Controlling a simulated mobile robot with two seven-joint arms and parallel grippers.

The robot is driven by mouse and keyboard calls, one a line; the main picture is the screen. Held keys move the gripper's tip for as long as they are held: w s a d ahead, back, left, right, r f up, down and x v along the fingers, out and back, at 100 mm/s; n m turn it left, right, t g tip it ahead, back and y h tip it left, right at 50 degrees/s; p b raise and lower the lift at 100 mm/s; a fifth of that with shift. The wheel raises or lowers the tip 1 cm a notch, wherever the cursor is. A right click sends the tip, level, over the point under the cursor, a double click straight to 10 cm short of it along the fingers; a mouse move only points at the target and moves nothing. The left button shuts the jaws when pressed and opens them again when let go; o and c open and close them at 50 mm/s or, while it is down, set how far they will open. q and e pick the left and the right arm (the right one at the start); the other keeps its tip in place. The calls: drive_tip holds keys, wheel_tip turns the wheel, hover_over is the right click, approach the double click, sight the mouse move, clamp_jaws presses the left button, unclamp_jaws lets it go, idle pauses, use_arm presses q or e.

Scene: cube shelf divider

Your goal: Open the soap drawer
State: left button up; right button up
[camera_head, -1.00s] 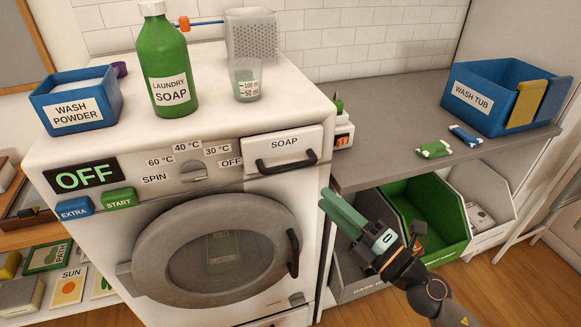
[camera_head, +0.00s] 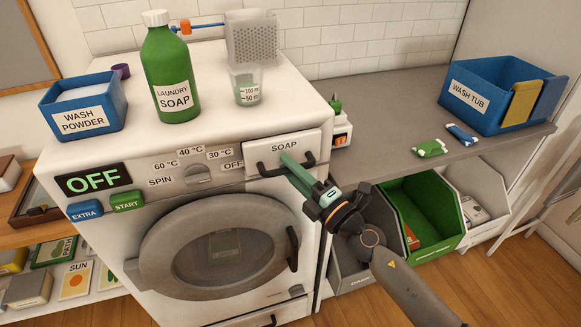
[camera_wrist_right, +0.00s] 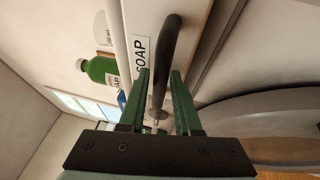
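The soap drawer (camera_head: 272,146) is a white front labelled SOAP at the washing machine's upper right. It looks closed in the head view. Its dark bar handle (camera_head: 267,172) runs across the front, and its right part is partly covered by my gripper. My right gripper (camera_head: 287,160) has green fingers and is at the handle. In the right wrist view the handle (camera_wrist_right: 171,45) runs between the two fingers (camera_wrist_right: 160,75), which are apart with some gap beside the bar. Whether either finger touches the bar I cannot tell. My left gripper is not in view.
The washing machine's round door (camera_head: 222,250) is below the drawer. Laundry soap (camera_head: 171,70), wash powder (camera_head: 84,105) and a measuring cup (camera_head: 246,85) stand on top. The grey counter (camera_head: 390,110) with a wash tub (camera_head: 500,97) is to the right, above a green bin (camera_head: 425,205).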

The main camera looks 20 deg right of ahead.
drive_tip(key=shift+c, duration=0.2)
clamp_jaws()
idle(1.1)
